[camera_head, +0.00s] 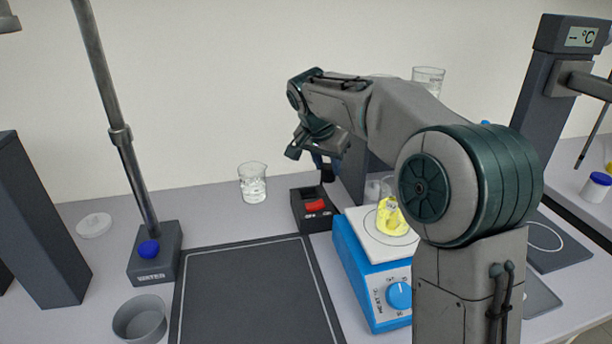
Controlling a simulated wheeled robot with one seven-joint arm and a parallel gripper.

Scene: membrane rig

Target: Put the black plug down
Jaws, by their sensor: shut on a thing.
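My gripper (318,150) is at the end of my raised arm, near the back wall and above a black switch box. It is seen from the side and partly covers itself. It is shut on a small dark thing, which appears to be the black plug (327,173). The plug shows just below the fingers, close to the box's back right corner in the picture. I cannot tell whether it touches the box or hangs above it.
The black switch box (300,214) has a red rocker switch (315,205). A glass beaker (252,184) stands to its left. A blue hotplate (352,262) with a yellow-filled flask (389,217) stands to the right. The dark mat (250,295) in front is clear.

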